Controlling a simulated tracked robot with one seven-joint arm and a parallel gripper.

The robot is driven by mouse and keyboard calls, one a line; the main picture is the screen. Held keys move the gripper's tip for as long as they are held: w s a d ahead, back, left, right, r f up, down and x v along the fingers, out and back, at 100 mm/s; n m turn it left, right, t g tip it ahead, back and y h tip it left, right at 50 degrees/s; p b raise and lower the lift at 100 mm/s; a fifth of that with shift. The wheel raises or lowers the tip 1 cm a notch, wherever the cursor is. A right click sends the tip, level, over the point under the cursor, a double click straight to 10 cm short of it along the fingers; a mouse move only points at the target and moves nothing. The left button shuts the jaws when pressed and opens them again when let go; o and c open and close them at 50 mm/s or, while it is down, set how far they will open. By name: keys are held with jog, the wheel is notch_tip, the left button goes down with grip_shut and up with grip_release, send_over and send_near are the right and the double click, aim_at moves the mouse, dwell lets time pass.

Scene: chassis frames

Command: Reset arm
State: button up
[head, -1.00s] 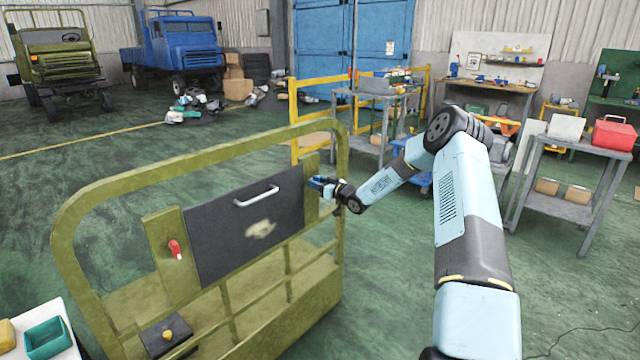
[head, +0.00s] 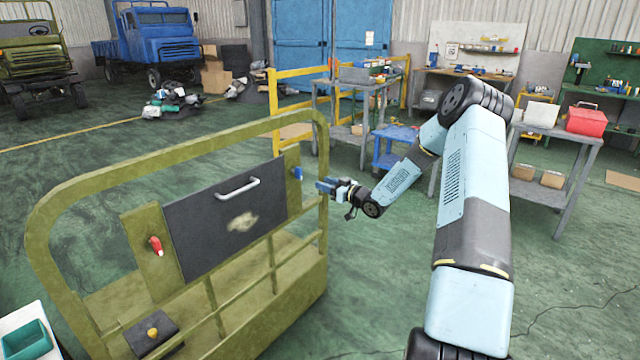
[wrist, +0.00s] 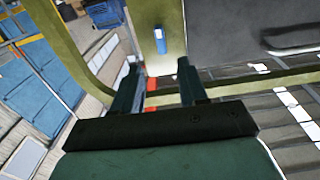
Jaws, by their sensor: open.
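My gripper (head: 324,186) is open and empty, just right of the olive frame's right upright in the head view. In the wrist view its two dark fingers (wrist: 158,82) stand apart with nothing gripped. A small blue switch (head: 297,173) sits on the frame's right post, left of the gripper. It also shows in the wrist view (wrist: 160,40), beyond the fingertips and apart from them. My arm reaches in from the right, bent at the elbow. A red and white patch shows between the fingers in the wrist view; I cannot tell what it is.
The olive railed frame (head: 322,150) stands close in front, with a dark panel (head: 205,235), a white handle (head: 238,188) and a red lever (head: 155,246). A grey cart (head: 560,190) with a red toolbox (head: 585,118) stands right. Green floor is open between.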

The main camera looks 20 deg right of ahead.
jog(key=shift+r, duration=0.1)
dwell(0.3)
jog(key=s+a+r+m+g+h, duration=0.1)
jog(key=s+r+g+h, duration=0.1)
jog(key=s+r+h, duration=0.6)
jog(key=s+r+m+g+h, duration=0.25)
jog(key=s+r, duration=0.65)
jog(key=r, duration=0.6)
jog(key=s+a+r+m+g, duration=0.1)
jog(key=s, duration=1.1)
jog(key=s+a+r+m+g, duration=0.1)
jog(key=s+a+r+g, duration=0.1)
jog(key=s, duration=1)
jog(key=s+a+r+m+g, duration=0.1)
jog(key=s+a, duration=0.1)
jog(key=s, duration=1)
jog(key=shift+s+r, duration=0.2)
jog(key=shift+r, duration=0.05)
jog(key=shift+a+m+g, duration=0.1)
jog(key=shift+m+g, duration=0.15)
